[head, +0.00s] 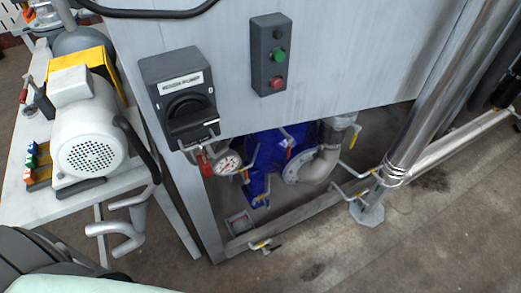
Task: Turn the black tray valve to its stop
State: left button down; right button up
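A black rotary handle (188,112) sits on a dark grey box (163,68) on the front of the grey metal cabinet. A white label (181,83) is above it, its text too small to read. A red padlock-like piece (205,163) hangs just below the box. Several small lever valves show lower down, one with a yellow grip and dark end (262,245) at the bottom frame bar. I cannot tell for sure which of these is the tray valve. Neither of my grippers is in view.
A dark button box with a green button (278,56) and a red button is right of the rotary handle. A pressure gauge (228,163) and blue pump housing (266,150) sit under the cabinet. A white motor (88,140) stands on a bench at left. Floor at lower right is clear.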

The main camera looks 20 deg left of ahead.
aim_at(273, 250)
jog(key=l+u, duration=0.35)
jog(key=k+l+u, duration=0.15)
jog(key=u, duration=0.25)
jog(key=k+l+u, duration=0.15)
jog(key=u, duration=0.2)
jog(key=k, duration=0.8)
